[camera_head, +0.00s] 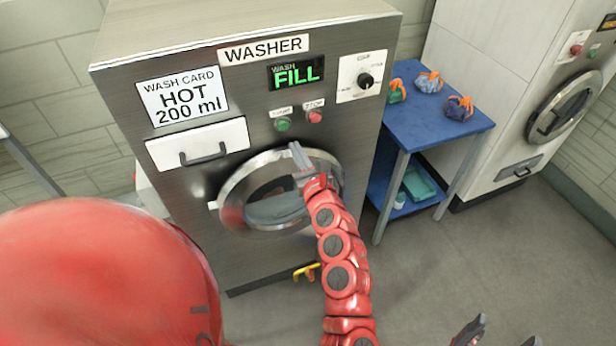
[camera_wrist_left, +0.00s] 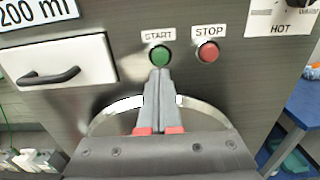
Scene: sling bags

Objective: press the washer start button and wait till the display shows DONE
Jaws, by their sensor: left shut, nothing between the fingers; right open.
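The washer (camera_head: 140,50) has a display (camera_head: 296,73) that reads WASH FILL in green. Its green START button (camera_head: 283,125) sits left of the red STOP button (camera_head: 315,116). My left gripper (camera_head: 297,150) is shut and empty, its tips just below the START button in the head view. In the left wrist view, the shut fingers (camera_wrist_left: 160,75) point up at the green START button (camera_wrist_left: 160,56), with the red STOP button (camera_wrist_left: 207,52) to the right; whether they touch the button I cannot tell. My right gripper (camera_head: 500,337) is open at the bottom edge, partly cut off.
The round washer door (camera_head: 233,205) is behind my left arm. A wash card (camera_head: 183,96) reads HOT 200 ml above a drawer (camera_head: 228,137). A dial (camera_head: 364,80) is at upper right. A blue table (camera_head: 420,125) with several bags stands right; grey floor is clear in front.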

